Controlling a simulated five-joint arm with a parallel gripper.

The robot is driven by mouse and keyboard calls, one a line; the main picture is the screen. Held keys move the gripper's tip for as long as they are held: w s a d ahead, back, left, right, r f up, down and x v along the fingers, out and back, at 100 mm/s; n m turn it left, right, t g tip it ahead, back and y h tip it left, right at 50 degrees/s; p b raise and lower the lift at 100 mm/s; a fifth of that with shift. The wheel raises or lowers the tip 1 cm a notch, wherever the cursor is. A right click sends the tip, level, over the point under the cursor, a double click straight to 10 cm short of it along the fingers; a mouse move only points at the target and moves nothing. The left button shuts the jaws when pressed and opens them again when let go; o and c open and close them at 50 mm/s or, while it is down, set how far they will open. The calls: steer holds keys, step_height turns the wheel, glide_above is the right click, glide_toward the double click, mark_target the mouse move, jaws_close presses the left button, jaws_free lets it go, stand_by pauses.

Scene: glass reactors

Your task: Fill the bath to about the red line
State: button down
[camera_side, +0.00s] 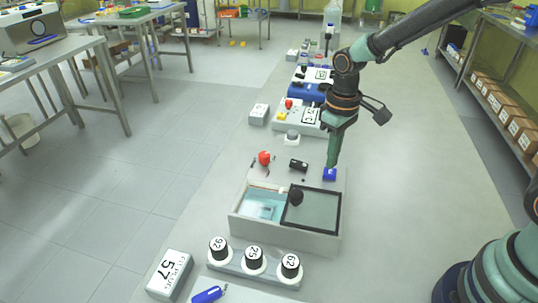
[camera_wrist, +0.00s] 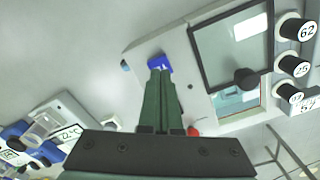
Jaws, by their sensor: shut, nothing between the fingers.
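The bath (camera_side: 285,237) is a pale grey open box in the side view. Its left compartment (camera_side: 263,207) holds pale blue liquid; the right one is under a dark-framed pane (camera_side: 313,208). A black ball knob (camera_side: 296,196) sits between them. The wrist view shows my shut fingertips (camera_wrist: 159,72) against or just over the blue block (camera_wrist: 158,61); contact is unclear.
A red knob (camera_side: 264,158) and a black switch (camera_side: 298,165) stand behind the bath. Several numbered black dials (camera_side: 254,260) and a box marked 57 (camera_side: 170,275) are in front. Other apparatus (camera_side: 299,115) stands farther back. Bench to the right is clear.

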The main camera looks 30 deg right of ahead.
steer(key=shift+f, duration=0.2)
steer(key=shift+f, duration=0.9)
steer(key=shift+r, duration=0.15)
stand_by(0.5)
steer(key=shift+r, duration=3.45)
